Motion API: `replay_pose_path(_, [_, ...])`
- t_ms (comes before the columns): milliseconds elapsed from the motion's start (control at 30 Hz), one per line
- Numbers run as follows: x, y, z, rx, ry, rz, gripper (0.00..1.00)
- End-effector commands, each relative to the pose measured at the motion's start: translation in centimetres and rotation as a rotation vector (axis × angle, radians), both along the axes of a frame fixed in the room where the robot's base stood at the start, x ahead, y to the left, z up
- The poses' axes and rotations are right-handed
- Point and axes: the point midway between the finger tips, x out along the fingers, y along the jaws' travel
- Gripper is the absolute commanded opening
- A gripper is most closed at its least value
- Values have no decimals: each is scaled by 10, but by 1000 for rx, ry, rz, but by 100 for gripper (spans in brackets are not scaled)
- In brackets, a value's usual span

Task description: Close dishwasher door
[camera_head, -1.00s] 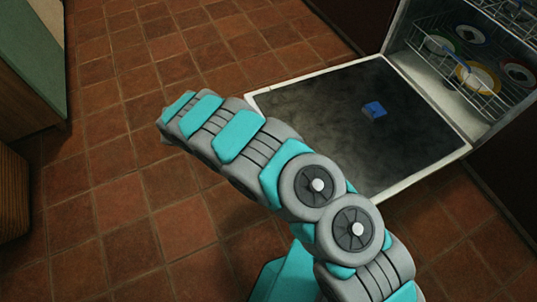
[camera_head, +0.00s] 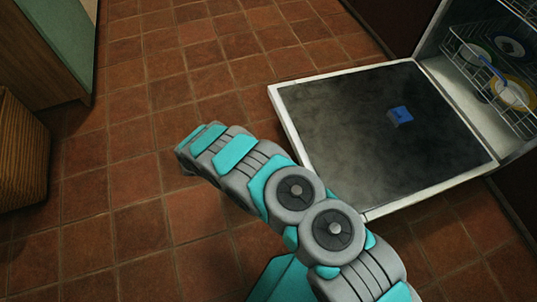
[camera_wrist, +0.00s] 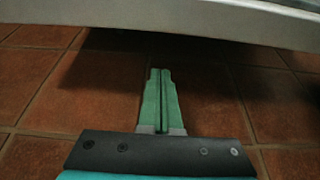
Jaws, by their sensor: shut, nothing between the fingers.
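The dishwasher door (camera_head: 350,130) lies open and flat, low over the floor, with a white rim and a dark inner face. A small blue object (camera_head: 399,116) sits on it. The dishwasher's inside (camera_head: 470,85) shows at the upper right. In the wrist view, the door's pale edge (camera_wrist: 200,18) spans the top, with dark shadow beneath. My gripper (camera_wrist: 161,72) is shut and empty, its green fingers together, pointing under that edge, apart from it in the picture. In the head view my arm reaches left of the door, and the fingers are hidden.
A dish rack (camera_head: 497,75) with plates stands inside the dishwasher. A wooden cabinet with a green top (camera_head: 60,30) and a woven basket (camera_head: 18,150) stand at the left. The tiled floor (camera_head: 150,130) between them and the door is clear.

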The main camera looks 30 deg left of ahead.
Motion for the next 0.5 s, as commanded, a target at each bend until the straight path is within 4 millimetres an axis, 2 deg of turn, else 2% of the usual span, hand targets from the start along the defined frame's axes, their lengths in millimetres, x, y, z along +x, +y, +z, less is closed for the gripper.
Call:
replay_pose_path(167, [25, -22, -15, 1, 3, -3, 0])
replay_pose_path(233, [24, -18, -2, 3, 0, 2, 0])
replay_pose_path(500, [25, -19, 22, 4, 0, 0, 0])
